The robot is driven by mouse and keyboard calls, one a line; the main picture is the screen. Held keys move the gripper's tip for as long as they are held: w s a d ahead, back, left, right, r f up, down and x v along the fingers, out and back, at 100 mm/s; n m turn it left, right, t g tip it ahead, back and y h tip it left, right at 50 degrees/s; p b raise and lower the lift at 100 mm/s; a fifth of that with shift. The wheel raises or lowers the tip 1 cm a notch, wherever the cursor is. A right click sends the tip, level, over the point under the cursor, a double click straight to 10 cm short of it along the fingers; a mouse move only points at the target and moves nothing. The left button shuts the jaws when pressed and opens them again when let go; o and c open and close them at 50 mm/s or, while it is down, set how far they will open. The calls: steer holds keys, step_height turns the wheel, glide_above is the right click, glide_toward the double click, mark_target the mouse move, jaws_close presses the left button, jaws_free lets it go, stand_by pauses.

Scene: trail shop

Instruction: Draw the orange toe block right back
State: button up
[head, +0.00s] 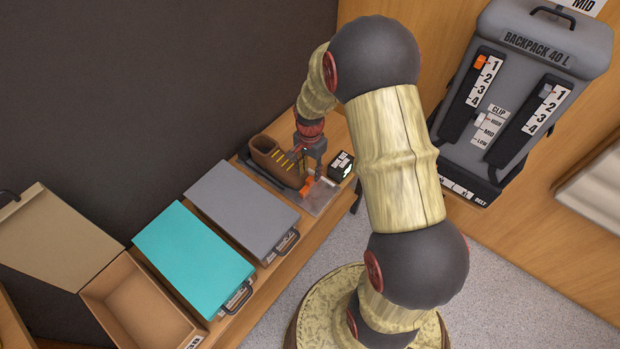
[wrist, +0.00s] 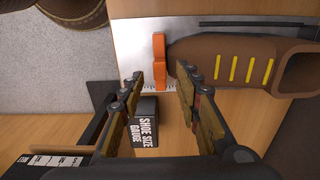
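The orange toe block (wrist: 159,60) stands upright on the metal plate of the shoe size gauge (wrist: 128,50). It is at the toe of a brown shoe with yellow laces (wrist: 225,62), with little or no gap. In the head view the block (head: 307,187) shows small beneath my gripper (head: 311,167), beside the shoe (head: 272,157). In the wrist view my gripper (wrist: 171,76) is partly open. I cannot tell whether either finger touches the block.
The black box labelled "SHOE SIZE GAUGE" (wrist: 146,138) sits beside the plate. On the bench are a grey box (head: 240,208), a teal box (head: 190,258) and an open cardboard box (head: 135,300). A backpack display (head: 530,90) stands at the right.

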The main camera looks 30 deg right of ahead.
mark_target(310, 178)
step_height(310, 178, down, 4)
steer(key=shift+r+b, duration=0.1)
steer(key=shift+b, duration=0.45)
steer(key=shift+c, duration=1)
jaws_close()
steer(key=s, duration=0.1)
steer(key=s+d+p, duration=0.1)
steer(key=s, duration=0.1)
steer(key=s+p, duration=0.1)
steer(key=shift+s+d+r, duration=0.2)
steer(key=shift+s+d, duration=0.1)
steer(key=shift+d, duration=0.05)
steer(key=shift+s+d+p, duration=0.15)
steer(key=shift+s+p, duration=0.15)
steer(key=shift+s, duration=0.1)
steer(key=shift+s+f, duration=0.1)
steer(key=shift+f, duration=0.15)
